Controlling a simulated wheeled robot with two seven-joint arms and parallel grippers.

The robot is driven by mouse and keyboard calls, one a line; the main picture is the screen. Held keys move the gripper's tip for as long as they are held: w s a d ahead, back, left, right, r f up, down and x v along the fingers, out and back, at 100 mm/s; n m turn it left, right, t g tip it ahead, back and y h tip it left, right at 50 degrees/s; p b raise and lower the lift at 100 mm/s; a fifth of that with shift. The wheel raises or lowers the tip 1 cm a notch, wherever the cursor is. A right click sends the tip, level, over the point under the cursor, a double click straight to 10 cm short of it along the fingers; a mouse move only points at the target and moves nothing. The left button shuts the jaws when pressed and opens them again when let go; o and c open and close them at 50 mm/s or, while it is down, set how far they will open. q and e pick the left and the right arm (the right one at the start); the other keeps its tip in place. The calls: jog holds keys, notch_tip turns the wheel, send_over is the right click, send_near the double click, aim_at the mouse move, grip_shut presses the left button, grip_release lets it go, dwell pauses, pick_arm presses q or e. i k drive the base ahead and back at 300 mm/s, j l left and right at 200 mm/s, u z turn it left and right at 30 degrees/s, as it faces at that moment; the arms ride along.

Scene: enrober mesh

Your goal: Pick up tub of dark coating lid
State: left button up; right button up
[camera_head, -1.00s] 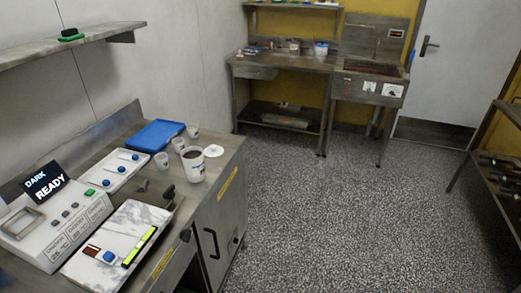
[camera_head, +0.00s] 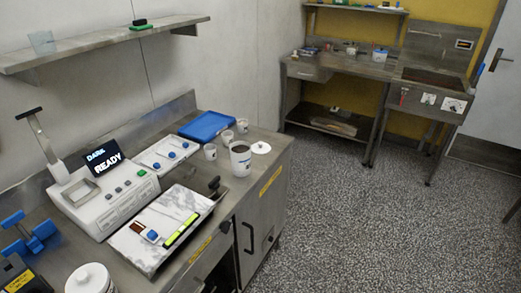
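A white tub (camera_head: 240,162) with dark contents stands open on the steel counter near its right end. A round white lid (camera_head: 261,148) with a small knob lies just right of and behind the tub; it looks flat on the counter, apart from the tub or nearly so. Another white tub (camera_head: 90,281) with its white lid on is cut off by the bottom edge at the left. Neither of my grippers shows in the head view.
The counter carries a machine with a "DARK READY" display (camera_head: 103,160), a marble-topped plate (camera_head: 165,228), small cups (camera_head: 211,152), a blue tray (camera_head: 206,126) and a blue object (camera_head: 30,232). A shelf (camera_head: 100,45) hangs above. The floor (camera_head: 350,220) to the right is clear.

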aim_at(259, 148)
jog(key=i+l+u, duration=0.1)
jog(key=u, duration=0.3)
jog(key=i+l+u, duration=0.1)
jog(key=u, duration=0.3)
jog(key=i+l+u, duration=0.15)
jog(key=l, duration=0.4)
jog(key=i+l+u, duration=0.15)
jog(key=l, duration=0.4)
jog(key=i+l+u, duration=0.2)
jog(key=l, duration=0.35)
jog(key=l+u, duration=0.15)
jog(key=l, duration=0.4)
jog(key=k, duration=0.05)
